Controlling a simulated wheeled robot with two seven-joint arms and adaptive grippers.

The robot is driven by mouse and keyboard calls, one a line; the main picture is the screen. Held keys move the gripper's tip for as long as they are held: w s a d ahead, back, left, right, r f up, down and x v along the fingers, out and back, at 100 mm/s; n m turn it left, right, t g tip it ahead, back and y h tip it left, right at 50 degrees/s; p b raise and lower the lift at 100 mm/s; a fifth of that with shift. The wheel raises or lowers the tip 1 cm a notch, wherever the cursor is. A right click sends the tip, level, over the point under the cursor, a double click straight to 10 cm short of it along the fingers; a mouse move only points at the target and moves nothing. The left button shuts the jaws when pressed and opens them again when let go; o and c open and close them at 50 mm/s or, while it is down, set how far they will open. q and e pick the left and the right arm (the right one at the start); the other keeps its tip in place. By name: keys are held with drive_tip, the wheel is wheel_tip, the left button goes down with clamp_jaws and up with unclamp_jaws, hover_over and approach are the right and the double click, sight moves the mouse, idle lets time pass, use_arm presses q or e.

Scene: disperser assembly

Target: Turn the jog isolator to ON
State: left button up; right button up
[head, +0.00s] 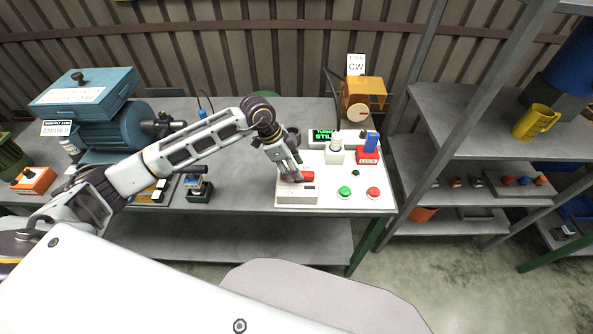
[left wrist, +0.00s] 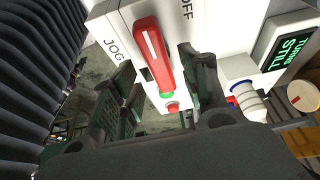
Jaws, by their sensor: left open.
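The jog isolator is a white box (head: 296,195) at the left front of the white control panel on the bench. Its red handle (head: 307,176) also shows large in the left wrist view (left wrist: 152,55), with the labels JOG and OFF on the box around it. The ON label is not visible. My left gripper (head: 292,176) is over the isolator. In the left wrist view its dark fingers (left wrist: 158,78) are apart, one on each side of the handle; I cannot tell whether they touch it. My right gripper is not in view.
The panel has a green button (head: 345,192), a red button (head: 373,193), a display reading STILL (head: 323,138), a white bottle (head: 335,151) and a red lock block (head: 367,157). A blue motor (head: 115,128) stands at left. Grey shelves (head: 470,144) stand at right.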

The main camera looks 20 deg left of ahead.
use_arm(q)
drive_tip(key=shift+x, duration=1.35)
drive_tip(key=shift+c, duration=0.2)
clamp_jaws()
